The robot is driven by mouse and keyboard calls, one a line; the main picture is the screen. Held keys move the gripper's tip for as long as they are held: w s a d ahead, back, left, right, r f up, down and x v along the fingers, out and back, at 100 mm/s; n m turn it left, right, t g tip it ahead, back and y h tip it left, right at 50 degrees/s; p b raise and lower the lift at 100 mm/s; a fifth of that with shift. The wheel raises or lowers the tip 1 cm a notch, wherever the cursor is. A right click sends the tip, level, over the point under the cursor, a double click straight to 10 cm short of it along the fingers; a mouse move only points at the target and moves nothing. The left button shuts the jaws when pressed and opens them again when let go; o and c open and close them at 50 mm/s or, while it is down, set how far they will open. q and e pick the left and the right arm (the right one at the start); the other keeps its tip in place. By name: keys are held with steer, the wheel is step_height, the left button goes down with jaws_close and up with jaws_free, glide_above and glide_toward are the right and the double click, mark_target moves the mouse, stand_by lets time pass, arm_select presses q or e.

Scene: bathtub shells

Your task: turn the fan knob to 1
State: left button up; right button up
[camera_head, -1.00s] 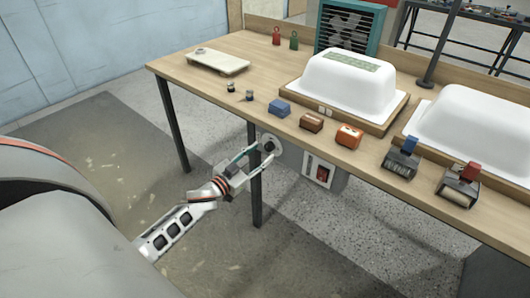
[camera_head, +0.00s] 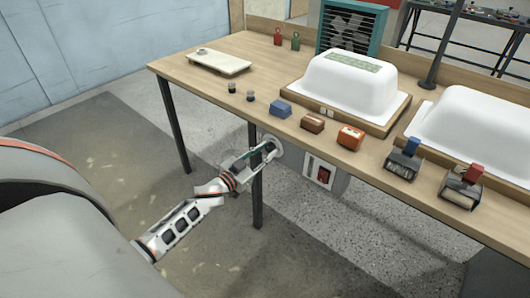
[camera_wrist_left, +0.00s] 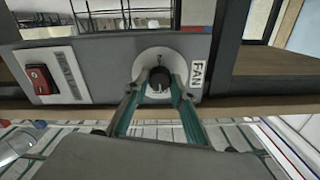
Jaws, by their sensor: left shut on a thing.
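The fan knob (camera_wrist_left: 159,80) is a small dark knob on a round pale dial (camera_wrist_left: 149,63), beside a FAN label (camera_wrist_left: 197,74) on a grey panel (camera_wrist_left: 105,75). In the left wrist view my left gripper (camera_wrist_left: 158,88) has its teal fingers on either side of the knob, shut on it. A small pale mark shows on the knob; I cannot read any numbers on the dial. In the head view my left gripper (camera_head: 265,152) is at the dial (camera_head: 271,147) under the table's front edge, and hides the knob. My right gripper is not in view.
A red switch (camera_wrist_left: 40,78) sits on the same panel and also shows in the head view (camera_head: 323,174). A table leg (camera_head: 257,200) stands beside my left gripper.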

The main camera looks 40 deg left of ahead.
arm_select(q)
steer(key=shift+m, duration=0.9)
steer(key=m, duration=0.7)
steer(key=shift+f, duration=0.1)
steer(key=m+b, duration=0.1)
steer(key=m, duration=0.1)
steer(key=shift+m, duration=0.4)
steer(key=m, duration=0.2)
steer(key=shift+m, duration=0.3)
steer(key=shift+m+b, duration=0.5)
steer(key=shift+m, duration=1.1)
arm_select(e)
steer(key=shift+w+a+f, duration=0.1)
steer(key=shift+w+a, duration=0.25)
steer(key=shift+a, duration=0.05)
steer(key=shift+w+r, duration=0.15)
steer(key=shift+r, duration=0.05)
